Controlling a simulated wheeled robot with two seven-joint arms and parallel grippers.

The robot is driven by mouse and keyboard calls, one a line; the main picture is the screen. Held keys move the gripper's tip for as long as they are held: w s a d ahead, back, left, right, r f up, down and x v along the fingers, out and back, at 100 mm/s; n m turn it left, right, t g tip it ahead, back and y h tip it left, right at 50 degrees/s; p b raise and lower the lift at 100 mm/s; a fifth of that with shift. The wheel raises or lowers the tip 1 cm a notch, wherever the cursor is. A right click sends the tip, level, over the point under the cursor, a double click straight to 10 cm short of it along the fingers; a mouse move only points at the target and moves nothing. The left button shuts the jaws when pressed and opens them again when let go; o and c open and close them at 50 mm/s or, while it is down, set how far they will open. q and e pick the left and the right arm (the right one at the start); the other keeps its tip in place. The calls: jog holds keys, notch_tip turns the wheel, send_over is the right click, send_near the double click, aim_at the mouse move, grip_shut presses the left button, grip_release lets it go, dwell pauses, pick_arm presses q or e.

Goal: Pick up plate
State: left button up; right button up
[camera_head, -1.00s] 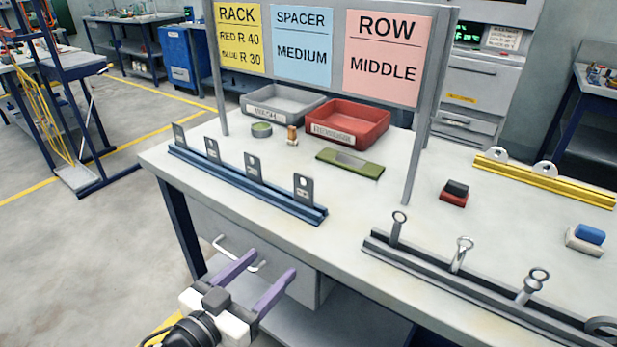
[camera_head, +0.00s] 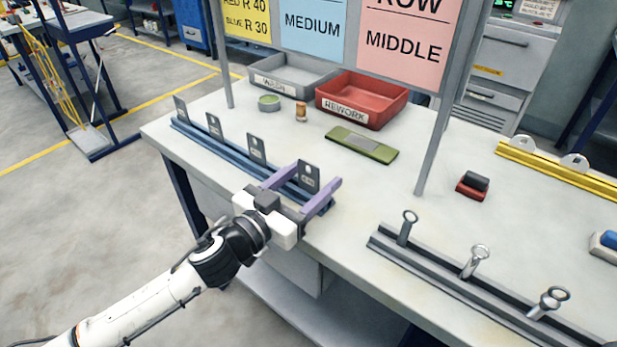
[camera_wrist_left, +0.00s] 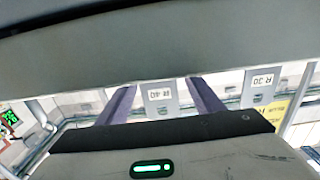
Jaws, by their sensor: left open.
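Several dark grey plates stand upright in a row on the blue rack (camera_head: 235,158) at the table's left. The rightmost plate (camera_head: 309,177) is between the two purple fingers of my left gripper (camera_head: 310,180), which is open around it. Contact between fingers and plate cannot be made out. In the left wrist view this plate (camera_wrist_left: 160,98) carries a label that seems to read R 40, upside down, between the fingers (camera_wrist_left: 158,100). Another plate (camera_wrist_left: 258,86) there seems to read R 30. My right gripper is not in view.
A grey rail (camera_head: 440,265) with several upright ring-topped pins is to the right. Behind the blue rack are a green pad (camera_head: 385,153), a red REWORK bin (camera_head: 385,88), a grey bin (camera_head: 325,77) and a sign board on posts. A yellow rail (camera_head: 560,172) lies far right.

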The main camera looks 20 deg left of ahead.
pick_arm(q)
jog(key=shift+x, duration=1.5)
jog(key=shift+d, duration=0.1)
jog(key=c, duration=1.2)
jog(key=shift+r, duration=0.1)
notch_tip(320, 180, up, 10)
jog(key=p, duration=0.2)
jog(key=shift+p, duration=0.3)
jog(key=shift+c, duration=0.3)
